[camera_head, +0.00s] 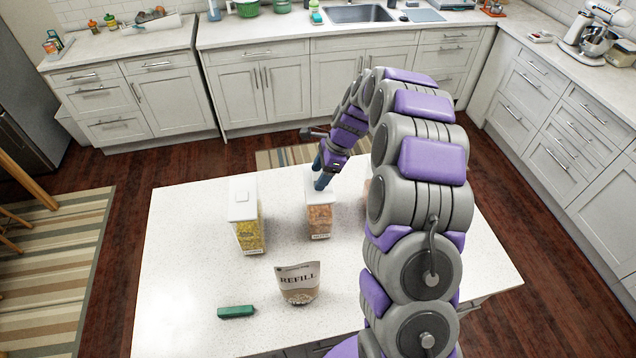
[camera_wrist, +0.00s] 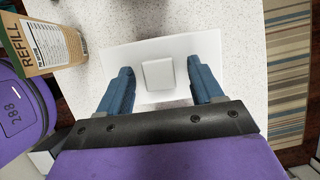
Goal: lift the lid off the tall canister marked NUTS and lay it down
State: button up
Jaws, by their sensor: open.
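The middle canister (camera_head: 320,219) stands upright on the white island, clear-sided with brown contents and a small label at its base that is hard to read but looks like NUTS. Its white lid (camera_head: 313,200) is on top, partly hidden by my gripper (camera_head: 321,181). In the wrist view the lid (camera_wrist: 206,48) has a raised square knob (camera_wrist: 158,74). My gripper (camera_wrist: 162,75) is open, with one blue finger on each side of the knob and a visible space between each finger and it. The gripper holds nothing.
A canister of yellow contents (camera_head: 249,232) with a white lid stands to the left. A REFILL pouch (camera_head: 298,284) and a green item (camera_head: 236,312) are nearer the front. Something pinkish is mostly hidden behind my arm. The island's left side (camera_head: 185,250) is bare.

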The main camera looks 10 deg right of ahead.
jog(key=c, duration=1.2)
jog(key=shift+r, duration=0.15)
jog(key=shift+d+r, duration=0.1)
jog(key=shift+r, duration=1.45)
jog(key=shift+s+r, duration=0.15)
jog(key=shift+s, duration=0.1)
jog(key=shift+s+r+p, duration=0.3)
jog(key=shift+s+r, duration=0.55)
jog(key=shift+s, duration=1.75)
jog(key=shift+s+r+p, duration=0.25)
jog(key=shift+s+r, duration=0.55)
jog(key=shift+s, duration=1.75)
jog(key=shift+s+r+p, duration=0.3)
jog(key=shift+s+r, duration=0.55)
jog(key=shift+s, duration=1.75)
